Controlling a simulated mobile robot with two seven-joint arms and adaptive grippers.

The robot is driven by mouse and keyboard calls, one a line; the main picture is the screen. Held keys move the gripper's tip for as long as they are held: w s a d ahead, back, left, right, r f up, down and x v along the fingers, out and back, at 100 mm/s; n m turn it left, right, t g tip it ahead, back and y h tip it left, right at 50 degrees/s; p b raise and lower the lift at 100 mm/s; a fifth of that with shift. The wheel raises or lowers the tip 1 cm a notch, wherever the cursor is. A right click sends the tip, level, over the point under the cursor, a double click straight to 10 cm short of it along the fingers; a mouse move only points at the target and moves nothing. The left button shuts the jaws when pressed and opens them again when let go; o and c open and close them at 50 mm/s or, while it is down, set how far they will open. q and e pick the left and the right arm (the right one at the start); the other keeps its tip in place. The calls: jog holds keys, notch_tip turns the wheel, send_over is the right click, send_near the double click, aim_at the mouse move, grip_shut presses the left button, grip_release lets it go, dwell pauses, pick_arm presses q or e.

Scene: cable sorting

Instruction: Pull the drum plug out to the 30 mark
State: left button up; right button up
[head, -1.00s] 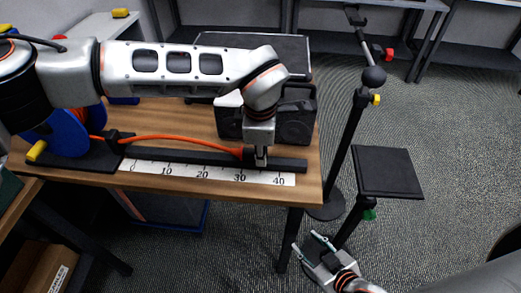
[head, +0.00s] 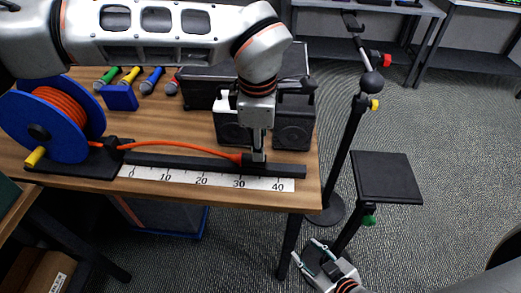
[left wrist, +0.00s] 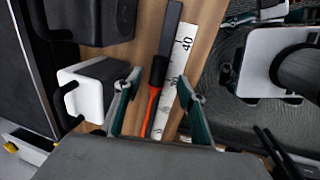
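The drum plug (head: 254,159), a small black block on the end of the orange cable (head: 180,143), sits on the black rail behind the white scale (head: 220,181). Its cable end is about level with the 30 mark. The cable bows from the blue drum (head: 45,120). My left gripper (head: 258,150) is just above the plug. In the left wrist view its fingers (left wrist: 158,80) are spread, with the plug (left wrist: 158,70) lying beyond and between the tips, clear of both. My right gripper (head: 306,249) is open and empty, low beside the table.
Dark speaker-like boxes (head: 293,122) stand right behind the rail. Several coloured-handled tools (head: 130,75) and a blue block (head: 119,97) lie at the back left of the table. A black stand (head: 387,176) is off the table's right edge.

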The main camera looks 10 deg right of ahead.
pick_arm(q)
jog(key=shift+s+a+r, duration=0.1)
jog(key=shift+s+r, duration=0.1)
jog(key=shift+r, duration=0.8)
jog(key=shift+s+a+r, duration=0.1)
jog(key=shift+s+r, duration=0.05)
jog(key=shift+r, duration=0.85)
